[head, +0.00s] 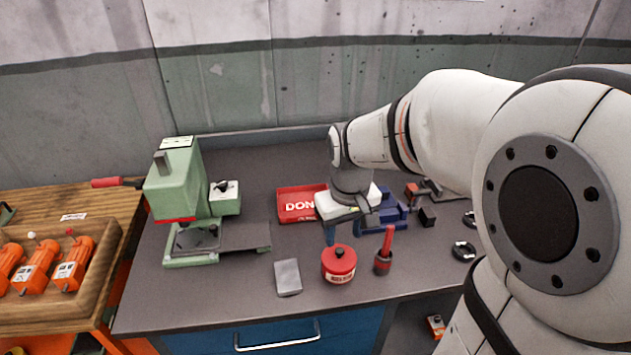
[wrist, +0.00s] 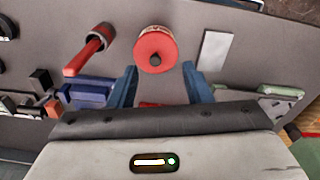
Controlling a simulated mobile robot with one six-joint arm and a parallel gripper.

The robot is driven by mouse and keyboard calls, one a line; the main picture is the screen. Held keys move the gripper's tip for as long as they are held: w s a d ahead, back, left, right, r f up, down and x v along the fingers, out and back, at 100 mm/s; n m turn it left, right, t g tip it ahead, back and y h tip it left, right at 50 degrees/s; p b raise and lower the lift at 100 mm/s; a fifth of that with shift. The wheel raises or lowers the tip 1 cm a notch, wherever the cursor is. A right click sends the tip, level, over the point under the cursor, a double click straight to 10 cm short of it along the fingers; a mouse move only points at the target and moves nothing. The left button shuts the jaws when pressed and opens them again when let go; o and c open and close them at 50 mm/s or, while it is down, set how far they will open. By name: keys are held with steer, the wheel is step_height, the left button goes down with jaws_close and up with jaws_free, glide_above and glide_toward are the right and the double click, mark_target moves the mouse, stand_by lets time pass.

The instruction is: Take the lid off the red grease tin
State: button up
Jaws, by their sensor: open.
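The red grease tin (head: 338,270) stands upright near the front of the dark bench, with its red lid (head: 339,256) and black knob on top. In the wrist view the lid (wrist: 155,50) lies beyond the fingertips, nearly centred between them, with the knob facing me. My gripper (head: 345,232) is behind and above the tin in the head view. In the wrist view my gripper (wrist: 162,75) shows two blue fingers spread apart, with nothing between them. The fingers do not appear to touch the tin.
A red tray (head: 297,204) and blue blocks (head: 391,214) are behind. A green press (head: 181,190) stands left.

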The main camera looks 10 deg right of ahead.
mark_target(339, 250)
steer(key=shift+n+g, duration=0.4)
steer(key=w, duration=0.1)
steer(key=w+f, duration=0.1)
steer(key=w, duration=0.1)
steer(key=shift+w+a+f+p, duration=0.1)
steer(key=shift+w+f+p, duration=0.25)
steer(key=shift+w, duration=0.05)
steer(key=f, duration=0.7)
steer(key=shift+d+f+p, duration=0.3)
steer(key=shift+f+p, duration=0.1)
jaws_close()
